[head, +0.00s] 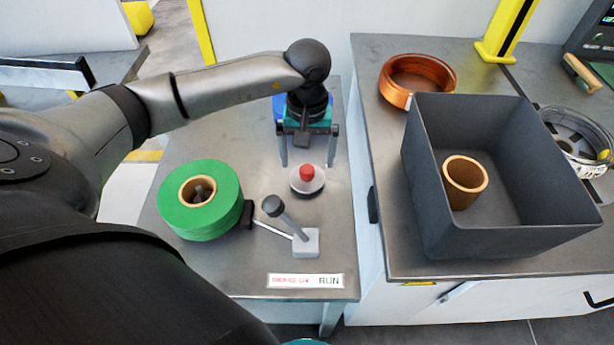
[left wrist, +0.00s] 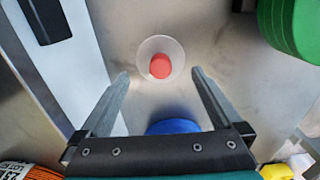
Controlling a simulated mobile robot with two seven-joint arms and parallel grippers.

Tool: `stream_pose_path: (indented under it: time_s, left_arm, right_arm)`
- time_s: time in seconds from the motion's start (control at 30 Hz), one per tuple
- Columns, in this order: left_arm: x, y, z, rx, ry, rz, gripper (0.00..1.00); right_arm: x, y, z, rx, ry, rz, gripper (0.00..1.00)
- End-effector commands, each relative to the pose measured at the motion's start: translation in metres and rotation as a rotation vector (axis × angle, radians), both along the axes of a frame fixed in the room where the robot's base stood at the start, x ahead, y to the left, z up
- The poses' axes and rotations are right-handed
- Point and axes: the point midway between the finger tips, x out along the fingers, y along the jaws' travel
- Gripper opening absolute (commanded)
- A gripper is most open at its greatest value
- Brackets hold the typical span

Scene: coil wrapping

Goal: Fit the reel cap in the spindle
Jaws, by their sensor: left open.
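The reel cap (head: 298,186), a pale round disc with a red knob (head: 307,171), sits on the grey metal bench. It also shows in the left wrist view, where the red knob (left wrist: 160,66) is near the fingertips. My left gripper (head: 307,162) is open and empty, its fingers pointing down just behind the cap. In the left wrist view its fingertips (left wrist: 159,74) are spread either side of the cap's near edge, not closed on it. The spindle (head: 202,193) is a dark post inside the tan core of the green reel (head: 215,217), left of the cap. My right gripper is out of view.
A brake lever (head: 287,222) on a grey block stands in front of the cap, beside a BRAKE/RUN label (head: 306,281). A blue object (head: 278,107) lies behind my gripper. On the right bench are a dark bin (head: 430,180) with a cardboard core (head: 466,182) and a copper coil (head: 395,92).

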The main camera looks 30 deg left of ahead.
Motion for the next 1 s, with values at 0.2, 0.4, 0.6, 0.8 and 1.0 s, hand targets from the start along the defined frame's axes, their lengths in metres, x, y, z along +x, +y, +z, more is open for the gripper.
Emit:
stream_pose_path:
  time_s: [0.2, 0.4, 0.6, 0.8, 1.0]
  left_arm:
    - [-0.003, -0.001, -0.036, -0.002, 0.003, 0.001, 1.0]
    - [-0.002, 0.0, -0.04, -0.001, -0.001, -0.001, 1.0]
    - [-0.002, 0.0, -0.04, -0.001, -0.001, -0.001, 0.86]
    - [-0.002, 0.0, -0.04, -0.001, -0.001, 0.0, 0.64]
    - [-0.002, 0.0, -0.039, -0.001, -0.001, 0.0, 0.41]
  right_arm:
    - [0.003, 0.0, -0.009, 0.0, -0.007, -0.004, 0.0]
    - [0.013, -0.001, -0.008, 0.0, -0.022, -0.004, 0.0]
    - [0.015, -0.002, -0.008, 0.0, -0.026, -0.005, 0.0]
    - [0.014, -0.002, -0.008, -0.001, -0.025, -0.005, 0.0]
    - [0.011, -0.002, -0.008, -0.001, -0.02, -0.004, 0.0]
